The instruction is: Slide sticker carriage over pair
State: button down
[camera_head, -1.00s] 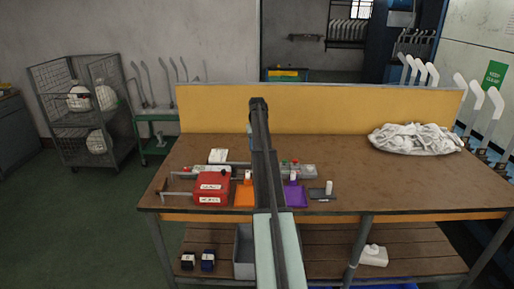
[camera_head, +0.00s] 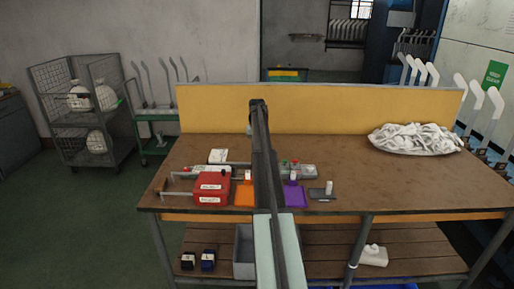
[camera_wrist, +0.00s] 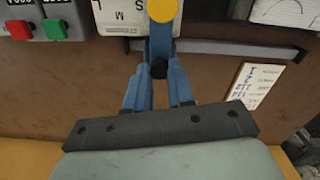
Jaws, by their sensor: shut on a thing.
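My gripper (camera_wrist: 161,38) has its blue fingers close together in the wrist view, shut on a round yellow knob (camera_wrist: 163,10) at the top edge. I cannot tell how much of the sticker carriage shows, as the knob's lower part and surroundings are hidden or cut off. In the head view my arm hides the gripper and the middle of the bench. No sock pair can be made out near the fingers.
A control box with red (camera_wrist: 19,30) and green (camera_wrist: 54,29) buttons, a dark rail (camera_wrist: 220,47) and a printed card (camera_wrist: 254,83) surround the gripper. The bench (camera_head: 400,185) carries a red box (camera_head: 211,187), orange and purple (camera_head: 294,195) pieces, and a white cloth pile (camera_head: 415,138).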

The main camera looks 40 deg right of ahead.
dwell(0.3)
jog(key=w+a, duration=1.3)
jog(key=c, duration=1)
grip_release()
notch_tip(320, 180, up, 14)
jog(key=shift+f, duration=0.1)
